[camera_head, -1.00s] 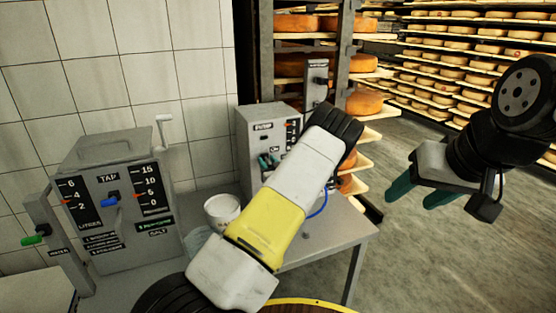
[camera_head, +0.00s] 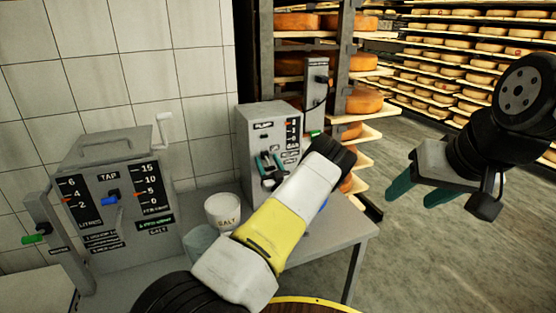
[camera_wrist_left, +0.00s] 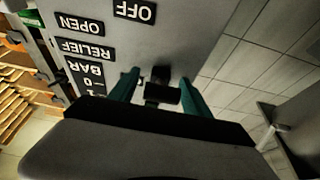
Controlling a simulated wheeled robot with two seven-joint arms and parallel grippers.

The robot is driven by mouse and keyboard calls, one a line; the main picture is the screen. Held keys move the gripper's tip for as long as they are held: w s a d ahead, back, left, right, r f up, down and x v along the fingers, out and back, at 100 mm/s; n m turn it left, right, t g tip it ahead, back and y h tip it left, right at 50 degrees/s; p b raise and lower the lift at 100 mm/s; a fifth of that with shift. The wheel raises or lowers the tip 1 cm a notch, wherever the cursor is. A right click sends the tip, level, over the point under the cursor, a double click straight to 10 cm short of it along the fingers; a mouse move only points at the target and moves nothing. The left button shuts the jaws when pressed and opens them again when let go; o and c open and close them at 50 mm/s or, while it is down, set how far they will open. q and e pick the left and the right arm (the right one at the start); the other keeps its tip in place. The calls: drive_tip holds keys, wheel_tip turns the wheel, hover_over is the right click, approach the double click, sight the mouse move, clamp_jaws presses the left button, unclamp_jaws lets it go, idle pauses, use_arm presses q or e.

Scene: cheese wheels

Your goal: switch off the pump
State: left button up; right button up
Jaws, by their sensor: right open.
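The pump (camera_head: 252,145) is a grey box labelled PUMP on the table by the wall. My left arm reaches across the table to it. The green fingers of my left gripper (camera_head: 271,164) are at its front panel, partly hidden by dark parts. In the left wrist view, the fingers (camera_wrist_left: 160,92) stand apart on either side of a small black switch lever (camera_wrist_left: 162,93). A gap shows beside one finger; contact with the other is unclear. An OFF plate (camera_wrist_left: 134,11) is on the panel near it. My right gripper (camera_head: 414,187) is open and empty, over the floor at right.
A grey TAP machine (camera_head: 125,190) with a blue knob stands at left. A white SALT bucket (camera_head: 222,209) stands on the table (camera_head: 335,238) between it and the pump. A grey post box (camera_head: 316,85) is behind. Cheese shelves (camera_head: 365,80) rise at the back; floor at right is clear.

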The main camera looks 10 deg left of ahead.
sight(271, 169)
use_arm(q)
drive_tip(key=v, duration=0.7)
drive_tip(key=shift+s+d+f, duration=0.1)
drive_tip(key=shift+s+d, duration=0.15)
drive_tip(key=shift+s, duration=0.1)
